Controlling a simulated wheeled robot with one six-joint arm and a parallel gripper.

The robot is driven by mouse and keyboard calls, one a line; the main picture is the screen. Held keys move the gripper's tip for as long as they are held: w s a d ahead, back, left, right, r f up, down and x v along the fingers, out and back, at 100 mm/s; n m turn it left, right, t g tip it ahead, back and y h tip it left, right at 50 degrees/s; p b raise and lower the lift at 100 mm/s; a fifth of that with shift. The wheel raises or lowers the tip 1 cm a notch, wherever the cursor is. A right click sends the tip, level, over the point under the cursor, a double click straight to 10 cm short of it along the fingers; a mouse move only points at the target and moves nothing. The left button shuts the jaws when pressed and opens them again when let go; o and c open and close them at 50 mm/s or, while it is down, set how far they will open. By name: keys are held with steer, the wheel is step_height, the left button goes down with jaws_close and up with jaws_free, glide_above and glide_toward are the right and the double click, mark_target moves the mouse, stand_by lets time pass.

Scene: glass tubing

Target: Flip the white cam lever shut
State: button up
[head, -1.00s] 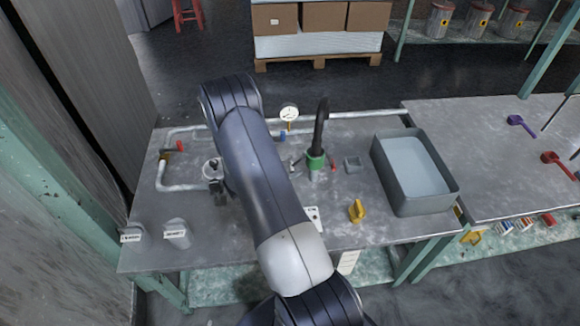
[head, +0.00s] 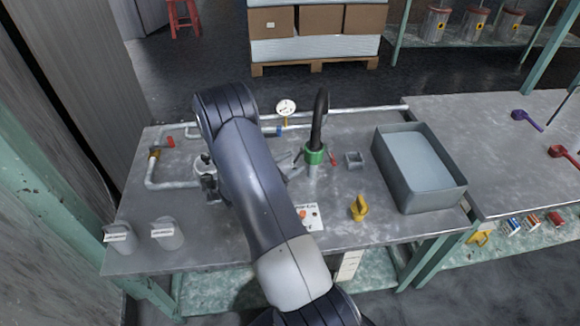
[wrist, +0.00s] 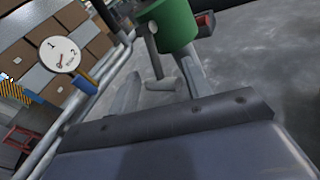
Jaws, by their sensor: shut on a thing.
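The green coupling collar (head: 315,155) stands on the bench with a black hose rising from it. It is large at the top of the wrist view (wrist: 172,25). The white cam lever (wrist: 153,52) hangs down beside the collar as a narrow pale bar in the wrist view. My gripper (wrist: 160,82) is close by, its two grey fingers on either side of the lever's lower end. It is shut on the lever, though the contact is hard to see. In the head view my gripper (head: 292,166) is just left of the collar, partly hidden by my arm.
A dial gauge (head: 286,107) and pipes run behind the collar. A yellow part (head: 359,208) and a grey basin (head: 378,165) stand further right. Two labelled cups are at front left.

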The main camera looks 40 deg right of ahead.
steer(key=shift+s, duration=0.1)
steer(key=o, duration=0.9)
steer(key=shift+o, duration=0.2)
steer(key=a, duration=0.5)
steer(key=a+r, duration=0.1)
steer(key=a, duration=0.1)
steer(key=shift+a, duration=0.25)
steer(key=shift+d, duration=0.1)
